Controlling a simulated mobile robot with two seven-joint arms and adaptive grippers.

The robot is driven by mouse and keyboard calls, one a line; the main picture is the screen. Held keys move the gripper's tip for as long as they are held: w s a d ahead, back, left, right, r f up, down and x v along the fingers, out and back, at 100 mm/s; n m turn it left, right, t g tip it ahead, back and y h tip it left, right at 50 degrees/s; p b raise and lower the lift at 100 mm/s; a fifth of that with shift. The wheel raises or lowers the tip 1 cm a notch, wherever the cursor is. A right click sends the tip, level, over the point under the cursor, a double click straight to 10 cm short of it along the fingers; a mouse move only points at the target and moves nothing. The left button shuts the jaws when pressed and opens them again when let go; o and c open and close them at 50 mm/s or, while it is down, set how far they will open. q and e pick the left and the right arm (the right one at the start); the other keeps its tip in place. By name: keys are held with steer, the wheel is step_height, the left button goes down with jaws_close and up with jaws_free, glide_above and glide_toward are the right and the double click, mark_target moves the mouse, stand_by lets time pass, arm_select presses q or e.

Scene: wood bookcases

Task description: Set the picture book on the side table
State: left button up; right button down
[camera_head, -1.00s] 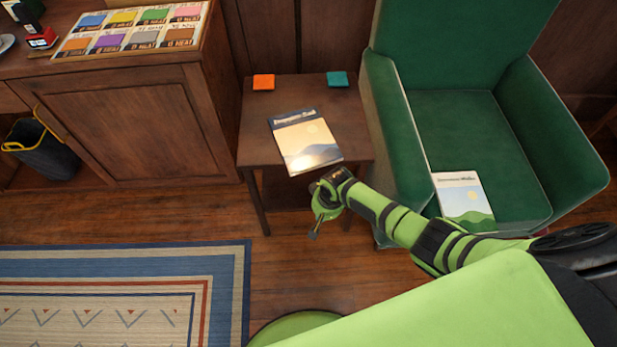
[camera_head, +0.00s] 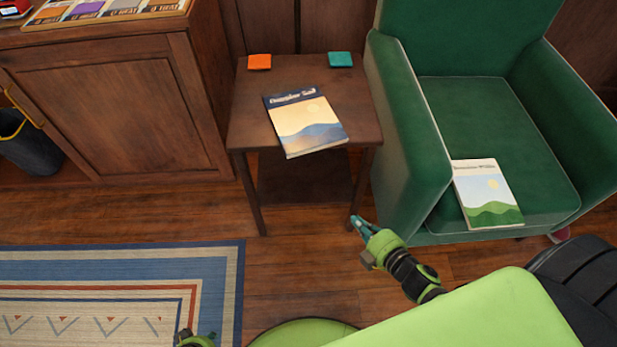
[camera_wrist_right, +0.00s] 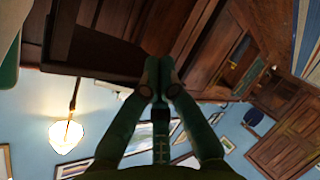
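One picture book (camera_head: 305,122) with a dark blue top band and blue hills lies flat on the brown side table (camera_head: 245,125), slightly turned. Another book (camera_head: 486,194), with a white top and green hills, lies on the green armchair's seat. My right gripper (camera_head: 358,224) is below the side table's front right leg in the head view, clear of both books. In the right wrist view (camera_wrist_right: 157,78) its fingertips meet with nothing between them. A small part of my left arm's end (camera_head: 195,340) shows at the bottom edge; its fingers cannot be made out.
An orange square (camera_head: 260,62) and a teal square (camera_head: 340,59) lie at the table's back corners. The green armchair (camera_head: 410,160) stands close on the right, a wooden cabinet (camera_head: 110,105) on the left. A striped rug (camera_head: 225,270) covers the floor at lower left.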

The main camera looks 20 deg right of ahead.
mark_target(297, 154)
steer(key=w+a+r+n+t+y+b, duration=0.2)
steer(key=a+r+n+y+b, duration=0.3)
steer(key=r+n, duration=0.55)
steer(key=shift+m+y, duration=0.3)
steer(key=shift+m, duration=0.35)
steer(key=x, duration=0.3)
steer(key=r+x, duration=0.1)
steer(key=x, duration=0.3)
steer(key=d+p+x, duration=0.1)
steer(key=x, duration=0.3)
steer(key=shift+w+r, duration=0.25)
steer(key=shift+w, duration=0.3)
steer(key=shift+w+d, duration=0.15)
steer(key=shift+w, duration=0.35)
arm_select(q)
steer(key=shift+t, duration=0.3)
steer(key=w+r, duration=0.2)
steer(key=r, duration=0.3)
steer(key=shift+w+d+r, duration=0.1)
steer(key=shift+w+d, duration=0.1)
steer(key=shift+w, duration=0.2)
arm_select(e)
steer(key=shift+w, duration=0.1)
